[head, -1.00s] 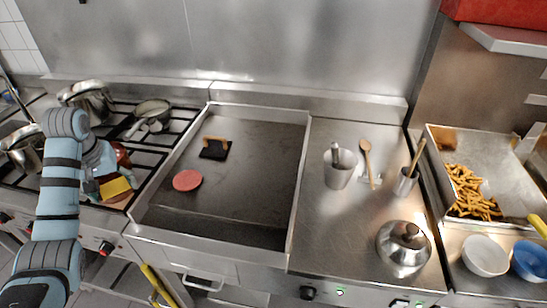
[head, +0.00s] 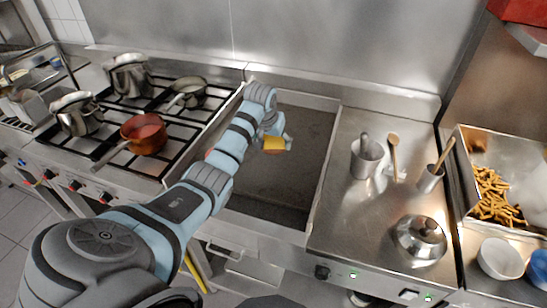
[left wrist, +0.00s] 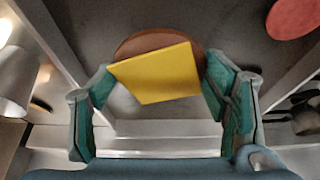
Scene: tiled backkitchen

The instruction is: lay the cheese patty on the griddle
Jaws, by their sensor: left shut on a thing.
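The cheese patty (head: 274,144) is a brown round patty under a yellow square cheese slice. In the left wrist view the cheese patty (left wrist: 158,75) sits between the green finger pads. My left gripper (head: 272,140) is shut on it and holds it over the griddle. The griddle (head: 270,190) is a dark, flat plate with a raised metal rim. My left arm covers its left part. The gap between patty and griddle is hard to judge. My right gripper is not in view.
A pink-red patty (left wrist: 293,18) lies on the griddle, mostly hidden by my arm in the head view. A stove with pots and a red pan (head: 143,135) stands left. A metal cup (head: 367,160) and a kettle-like dome (head: 420,238) stand on the right counter.

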